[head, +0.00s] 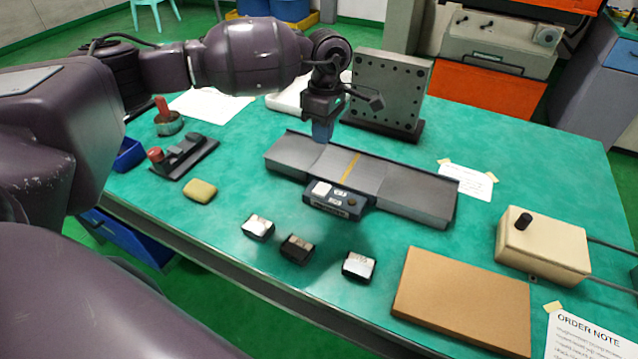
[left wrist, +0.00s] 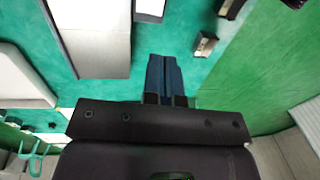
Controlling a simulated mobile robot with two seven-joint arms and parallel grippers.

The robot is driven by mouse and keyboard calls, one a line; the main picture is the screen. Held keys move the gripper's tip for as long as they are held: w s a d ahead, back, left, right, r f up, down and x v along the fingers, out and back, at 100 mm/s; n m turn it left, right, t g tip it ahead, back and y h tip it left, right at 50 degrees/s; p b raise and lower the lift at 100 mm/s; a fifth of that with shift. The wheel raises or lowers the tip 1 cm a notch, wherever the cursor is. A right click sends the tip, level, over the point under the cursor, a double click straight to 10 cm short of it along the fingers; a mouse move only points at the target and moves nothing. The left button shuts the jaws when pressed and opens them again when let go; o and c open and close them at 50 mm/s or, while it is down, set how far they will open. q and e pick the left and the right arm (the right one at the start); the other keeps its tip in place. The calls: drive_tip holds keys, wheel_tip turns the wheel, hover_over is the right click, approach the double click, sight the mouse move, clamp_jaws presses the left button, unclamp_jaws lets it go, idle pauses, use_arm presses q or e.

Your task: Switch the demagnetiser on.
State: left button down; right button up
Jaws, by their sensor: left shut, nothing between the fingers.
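The demagnetiser (head: 408,191) looks to be the long grey flat-topped unit with a yellow stripe in the middle of the green bench. Its dark blue front panel (head: 338,200) carries a pale switch (head: 322,188) and a small round button (head: 352,202). I cannot tell the switch's position. My left gripper (head: 322,137) points down over the back left part of the unit, its blue fingers shut and empty. Whether the fingertips touch it is unclear. In the left wrist view the shut fingers (left wrist: 165,72) show beside a grey surface. My right gripper is not in view.
Several small metal blocks (head: 297,248) lie in front of the unit. A drilled plate (head: 390,92) stands behind it. A beige box with a black knob (head: 543,245) and a brown board (head: 463,300) lie at right. A yellow pad (head: 200,191) lies at left.

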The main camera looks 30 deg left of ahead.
sight(319, 192)
use_arm(q)
drive_tip(key=f, duration=0.4)
drive_tip(key=s+f, duration=0.1)
drive_tip(key=f, duration=0.9)
drive_tip(key=shift+s+d, duration=0.1)
drive_tip(key=shift+s, duration=0.25)
drive_tip(key=shift+s+f+b, duration=0.2)
drive_tip(key=shift+f+b, duration=0.15)
drive_tip(key=shift+b, duration=0.05)
drive_tip(key=shift+w, duration=0.15)
